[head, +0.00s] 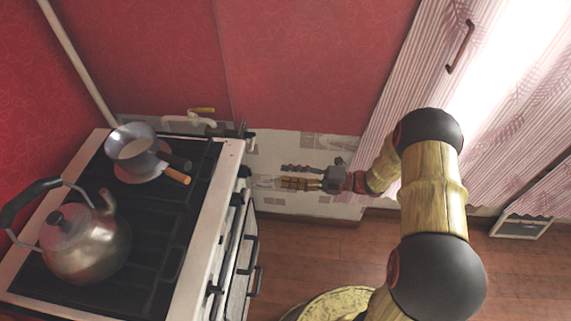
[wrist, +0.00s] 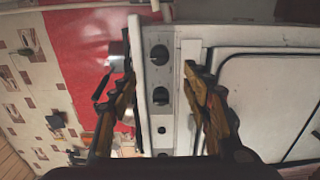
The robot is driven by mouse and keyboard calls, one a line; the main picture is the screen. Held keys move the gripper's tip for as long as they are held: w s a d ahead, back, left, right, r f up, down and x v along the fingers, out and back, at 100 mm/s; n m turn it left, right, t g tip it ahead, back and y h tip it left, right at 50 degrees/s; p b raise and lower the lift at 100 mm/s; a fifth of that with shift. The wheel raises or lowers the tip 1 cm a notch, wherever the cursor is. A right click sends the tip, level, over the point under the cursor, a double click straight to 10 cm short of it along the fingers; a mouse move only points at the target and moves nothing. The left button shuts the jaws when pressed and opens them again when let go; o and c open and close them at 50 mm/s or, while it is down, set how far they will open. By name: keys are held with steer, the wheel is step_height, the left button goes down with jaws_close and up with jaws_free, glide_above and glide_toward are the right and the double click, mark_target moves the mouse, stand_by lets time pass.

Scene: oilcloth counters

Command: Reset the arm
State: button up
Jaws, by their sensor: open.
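My gripper (head: 296,176) is open and empty, held out to the left at the end of my arm, in front of the tiled wall strip and just right of the stove in the head view. In the wrist view my gripper (wrist: 160,85) has its two fingers spread wide, with the stove's white front panel (wrist: 190,60) and its dark knobs behind the gap. Nothing is between the fingers. I cannot tell whether a finger touches the stove.
The stove (head: 215,220) fills the left side. A metal kettle (head: 88,248) and a saucepan (head: 133,150) stand on it. A pink striped curtain (head: 395,95) hangs at the right.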

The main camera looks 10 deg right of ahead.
steer(key=w+d+f+m+t+h, duration=0.1)
steer(key=w+d+f+m+h, duration=0.2)
steer(key=d+f+m+h, duration=0.35)
steer(key=w+d+f+m+t+h, duration=0.1)
steer(key=w+d+f+m+h, duration=0.35)
steer(key=f+m, duration=0.2)
steer(key=s+d+r+m+g+h+p, duration=0.1)
steer(key=s+d+r+m+h, duration=0.3)
steer(key=d, duration=0.3)
steer(key=s+d+r+m+g+h, duration=0.1)
steer(key=d+r+m+h, duration=0.2)
steer(key=d+m, duration=0.25)
steer(key=s+a+r+m+g+h+p, duration=0.3)
steer(key=s+r+m, duration=0.5)
steer(key=s+r, duration=0.65)
steer(key=s+a+r+y+p, duration=0.1)
steer(key=s+a+r, duration=0.2)
steer(key=a+r, duration=0.2)
steer(key=s+a+r+m+t+y+p, duration=0.1)
steer(key=s+a+r, duration=0.3)
steer(key=r, duration=0.5)
steer(key=s+a+r+m+t+y+p, duration=0.1)
steer(key=s+a+r+y, duration=0.1)
steer(key=s+a+r, duration=0.2)
step_height(320, 180, up, 4)
steer(key=a, duration=0.2)
steer(key=shift+s+a, duration=0.25)
steer(key=shift+a, duration=0.05)
